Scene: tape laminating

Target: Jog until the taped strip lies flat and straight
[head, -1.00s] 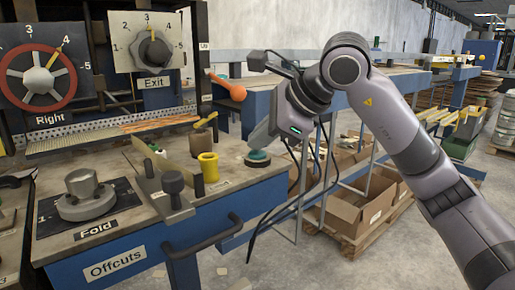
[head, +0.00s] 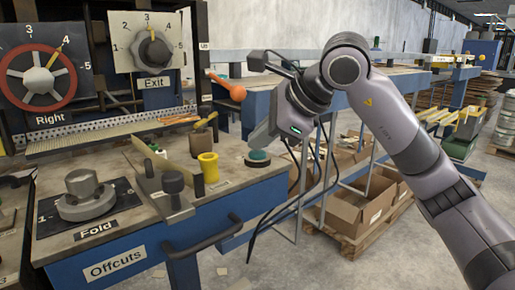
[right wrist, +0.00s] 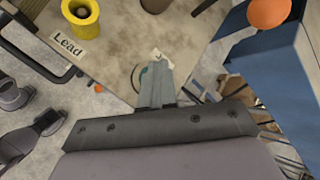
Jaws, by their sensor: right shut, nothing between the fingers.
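A teal round button (head: 258,160) sits on the right corner of the worktop. My right gripper (head: 258,149) is shut and empty, pointing down with its tips at the button's top; whether they press it is hard to tell. In the right wrist view the closed fingers (right wrist: 155,84) cover most of the button, and only a teal edge shows. Orange strip material (head: 178,119) shows on the perforated ledge under the Exit dial (head: 150,52); its flatness is too small to judge. My left gripper is not in view.
A yellow spool-like piece (head: 208,167) stands left of the button, by the Lead label (right wrist: 68,45). An orange knob (head: 232,90) juts out behind. Cardboard boxes (head: 335,205) lie beyond.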

